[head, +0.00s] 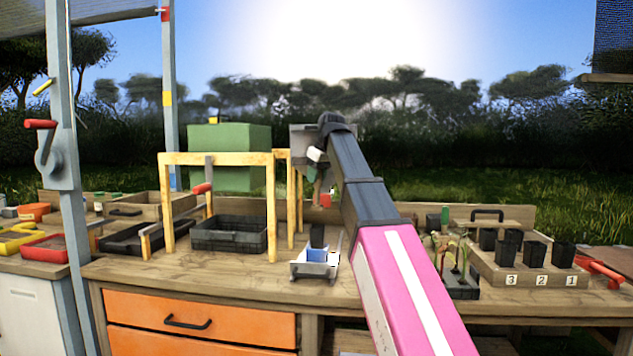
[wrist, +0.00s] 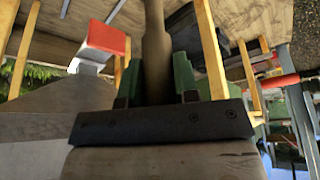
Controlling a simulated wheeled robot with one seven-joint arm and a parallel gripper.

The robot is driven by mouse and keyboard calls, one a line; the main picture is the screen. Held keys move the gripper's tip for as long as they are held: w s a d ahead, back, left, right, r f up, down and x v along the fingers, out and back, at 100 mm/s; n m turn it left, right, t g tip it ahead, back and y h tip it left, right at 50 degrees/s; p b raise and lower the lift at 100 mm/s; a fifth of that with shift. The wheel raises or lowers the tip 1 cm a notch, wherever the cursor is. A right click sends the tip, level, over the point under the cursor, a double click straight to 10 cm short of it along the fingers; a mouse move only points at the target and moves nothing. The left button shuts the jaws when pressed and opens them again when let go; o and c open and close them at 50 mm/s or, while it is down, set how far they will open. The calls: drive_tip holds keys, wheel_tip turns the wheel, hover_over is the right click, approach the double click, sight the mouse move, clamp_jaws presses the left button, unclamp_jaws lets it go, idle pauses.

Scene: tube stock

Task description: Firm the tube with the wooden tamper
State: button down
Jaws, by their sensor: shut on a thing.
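My gripper (wrist: 158,82) has its green fingers shut on the wooden tamper (wrist: 155,45), a brown rounded shaft that runs away from the wrist camera. The tamper's far end is out of that view. The tube's inside is not visible. The gripper is well above the tube.
A wooden frame (head: 216,158) straddles a black crate (head: 228,234) left of the holder. A wooden stand (head: 487,268) with several black pots, labelled 3, 2, 1, is at the right. Open bench shows in front of the crate.

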drive_tip(key=shift+r, duration=1.55)
drive_tip(key=shift+d, duration=0.1)
